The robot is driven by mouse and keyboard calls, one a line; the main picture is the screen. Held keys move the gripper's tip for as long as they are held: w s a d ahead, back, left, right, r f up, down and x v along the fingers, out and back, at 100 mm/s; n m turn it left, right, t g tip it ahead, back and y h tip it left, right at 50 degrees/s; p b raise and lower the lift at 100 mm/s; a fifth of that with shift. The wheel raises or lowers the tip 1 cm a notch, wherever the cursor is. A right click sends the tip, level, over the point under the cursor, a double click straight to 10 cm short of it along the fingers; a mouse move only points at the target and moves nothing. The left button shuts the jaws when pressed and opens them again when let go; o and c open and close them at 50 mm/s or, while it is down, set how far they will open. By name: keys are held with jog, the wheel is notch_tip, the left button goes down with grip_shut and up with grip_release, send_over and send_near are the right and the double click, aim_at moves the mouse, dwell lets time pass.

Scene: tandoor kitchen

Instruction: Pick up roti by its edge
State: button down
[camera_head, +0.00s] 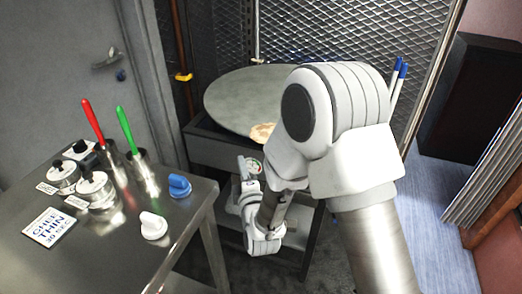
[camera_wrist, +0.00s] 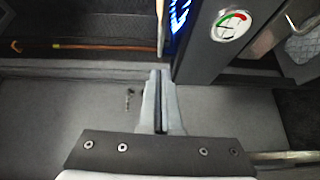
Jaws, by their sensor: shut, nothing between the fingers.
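The roti (camera_head: 262,131) is a small pale-brown flatbread. It lies on the large round grey-green plate (camera_head: 235,98) in the head view, near its front edge, and my arm partly covers it. My gripper (camera_wrist: 160,74) is shut and empty in the wrist view, its two fingers together. In the head view my wrist hangs in front of and below the plate, apart from the roti. My fingertips are hard to make out there. I cannot make out the roti in the wrist view.
A dial gauge (camera_wrist: 231,25) is on the dark stand, right of my fingers. A steel table (camera_head: 110,235) at left holds shakers, red- and green-handled tools (camera_head: 126,130), a blue knob (camera_head: 180,186) and a white knob (camera_head: 153,226). Mesh panels (camera_head: 330,35) stand behind.

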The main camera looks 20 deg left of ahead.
aim_at(254, 140)
jog(key=x, duration=1)
jog(key=shift+w+d+r+b, duration=0.15)
jog(key=shift+d+b, duration=0.15)
jog(key=shift+d, duration=1.75)
jog(key=shift+d+b, duration=0.35)
jog(key=shift+b, duration=0.2)
jog(key=shift+w+d+b, duration=0.1)
jog(key=shift+d+b, duration=0.2)
jog(key=shift+d, duration=0.2)
jog(key=shift+a, duration=0.1)
